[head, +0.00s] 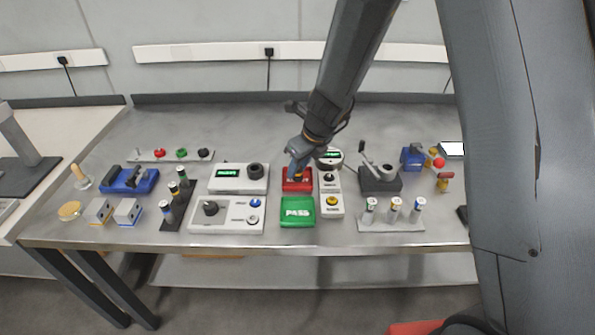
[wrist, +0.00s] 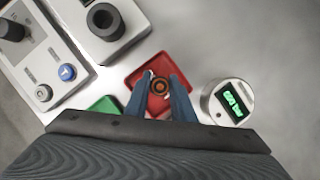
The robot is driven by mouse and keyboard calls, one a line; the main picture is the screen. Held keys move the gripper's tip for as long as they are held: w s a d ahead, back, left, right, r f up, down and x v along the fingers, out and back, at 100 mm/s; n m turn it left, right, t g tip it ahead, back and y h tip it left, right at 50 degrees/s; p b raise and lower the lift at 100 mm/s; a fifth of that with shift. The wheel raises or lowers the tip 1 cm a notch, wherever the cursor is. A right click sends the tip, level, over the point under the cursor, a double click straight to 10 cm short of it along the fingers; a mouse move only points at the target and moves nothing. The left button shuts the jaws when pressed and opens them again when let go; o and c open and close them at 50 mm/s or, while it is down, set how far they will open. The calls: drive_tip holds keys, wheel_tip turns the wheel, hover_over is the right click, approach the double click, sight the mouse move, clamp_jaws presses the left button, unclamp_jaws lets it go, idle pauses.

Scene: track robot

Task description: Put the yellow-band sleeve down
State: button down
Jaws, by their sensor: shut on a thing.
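My gripper (head: 295,172) is over the red tray (head: 297,187), behind the green PASS tray (head: 298,213). The green tray (wrist: 103,105) shows partly at lower left.
A round gauge with a green display (wrist: 233,101) stands close to the right. Grey instrument boxes (head: 240,178) are on the left. A dark rack (head: 173,212) and a light plate (head: 388,225) hold sleeves. Bare tabletop lies behind the trays.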

drive_tip(key=shift+f, duration=0.25)
drive_tip(key=shift+f, duration=0.15)
drive_tip(key=c, duration=1.5)
unclamp_jaws()
drive_tip(key=p+v, duration=0.2)
drive_tip(key=v, duration=1)
drive_tip(key=s+d+n+h, duration=0.1)
drive_tip(key=s+d+n, duration=0.3)
drive_tip(key=n, duration=0.5)
drive_tip(key=s+d+n+g+h, duration=0.1)
drive_tip(key=s+d+n, duration=0.4)
drive_tip(key=s+n, duration=0.4)
drive_tip(key=s+d+r+n+h, duration=0.1)
drive_tip(key=s+d+n, duration=0.4)
drive_tip(key=n, duration=0.4)
drive_tip(key=shift+s+g, duration=0.4)
drive_tip(key=shift+s, duration=0.35)
